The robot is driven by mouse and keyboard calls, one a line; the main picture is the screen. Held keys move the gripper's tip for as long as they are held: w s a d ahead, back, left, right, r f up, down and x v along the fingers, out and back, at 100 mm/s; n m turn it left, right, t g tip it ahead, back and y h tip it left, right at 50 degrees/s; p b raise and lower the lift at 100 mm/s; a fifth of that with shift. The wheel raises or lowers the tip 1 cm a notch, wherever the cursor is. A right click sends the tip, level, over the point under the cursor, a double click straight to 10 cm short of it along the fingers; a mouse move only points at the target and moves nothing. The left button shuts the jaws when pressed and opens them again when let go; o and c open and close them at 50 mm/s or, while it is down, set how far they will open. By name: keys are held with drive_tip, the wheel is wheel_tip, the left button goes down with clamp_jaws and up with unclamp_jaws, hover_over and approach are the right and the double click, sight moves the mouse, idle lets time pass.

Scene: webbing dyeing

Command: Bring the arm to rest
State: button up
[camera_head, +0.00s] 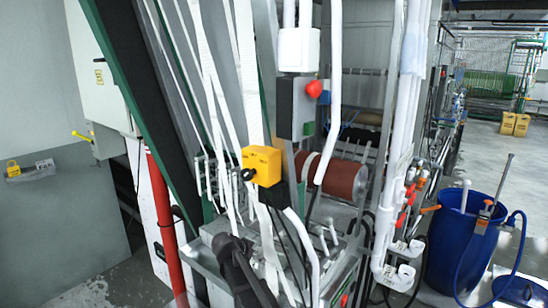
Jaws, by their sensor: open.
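A dark, slim shape at the bottom centre of the head view looks like my gripper (226,243). It reaches up from the lower frame edge, in front of the machine's lower frame. Its fingertips are small and hard to make out, and I see nothing held between them. Whether it touches the white webbing strips (246,80) beside it cannot be told. A yellow switch box (264,163) with a black knob sits above it on the machine. The rest of my arm is below the picture or cannot be told apart.
A red-brown roller (345,180) lies behind the webbing. White pipes (402,130) stand to the right. A blue barrel (455,250) with a hose is at the lower right. Open floor lies far right.

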drive_tip(key=s+d+f+n+g+y+b, duration=0.2)
drive_tip(key=s+d+f+b, duration=0.3)
drive_tip(key=s+d+f, duration=0.3)
drive_tip(key=s+d+f+n+g+y+b, duration=0.3)
drive_tip(key=s+d+f+n+g+b, duration=0.2)
drive_tip(key=s+d, duration=1)
drive_tip(key=s+f, duration=0.2)
drive_tip(key=s, duration=0.1)
drive_tip(key=shift+s+d+f+n+y, duration=0.3)
drive_tip(key=shift+s+f, duration=0.05)
drive_tip(key=shift+s, duration=0.05)
drive_tip(key=c, duration=0.5)
drive_tip(key=shift+o, duration=0.2)
